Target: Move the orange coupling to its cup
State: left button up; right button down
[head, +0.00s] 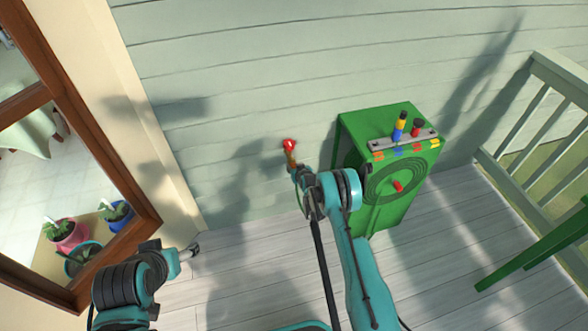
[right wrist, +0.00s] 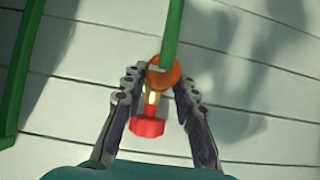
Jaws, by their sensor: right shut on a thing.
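My right gripper (head: 293,168) is shut on the orange coupling (right wrist: 163,76), with a fingertip on each side of it in the right wrist view (right wrist: 158,84). A bright yellow middle and a red end (right wrist: 147,126) are in line with the orange part; the red end also shows in the head view (head: 289,144). The held piece is in the air before the wall, left of the green cabinet. Small coloured patches, one orange (head: 378,156), line the cabinet top's front edge; I cannot tell which is the orange cup. My left gripper (head: 191,250) is low at left, away from everything; its jaw opening is unclear.
The green cabinet (head: 376,217) bears a grey strip (head: 385,142) with a blue-and-yellow stack (head: 399,130) and a red-and-black piece (head: 417,127). A red knob (head: 398,186) is on its front. A railing (head: 540,100) is at right, potted plants (head: 70,236) at left. The floor between is clear.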

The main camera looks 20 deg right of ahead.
jog(key=shift+s, duration=2.25)
